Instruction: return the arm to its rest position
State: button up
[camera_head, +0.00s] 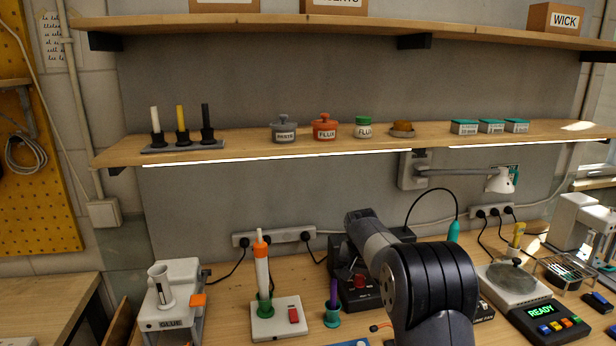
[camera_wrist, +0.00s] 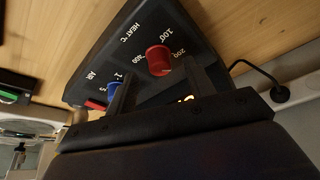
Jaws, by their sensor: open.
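My arm (camera_head: 430,285) reaches from the bottom of the head view toward the back of the bench, and its links hide my gripper there. In the wrist view my gripper (camera_wrist: 158,88) is open, with its two dark fingers apart and nothing seen between them but the panel of a black control box (camera_wrist: 142,52). The fingers are close to the panel, near its red heat knob (camera_wrist: 159,61) and blue air knob (camera_wrist: 115,88). I cannot tell whether they touch it. In the head view the box (camera_head: 357,298) stands left of my arm, partly covered.
To the right are a round-topped plate (camera_head: 512,280) and a READY unit (camera_head: 548,322). A shelf (camera_head: 250,148) with pots crosses above; a lamp (camera_head: 500,181) hangs below it.

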jog(key=x, duration=0.2)
jog(key=shift+w+d+f, duration=0.1)
jog(key=shift+w+f, duration=0.05)
jog(key=shift+f, duration=0.05)
dwell(0.5)
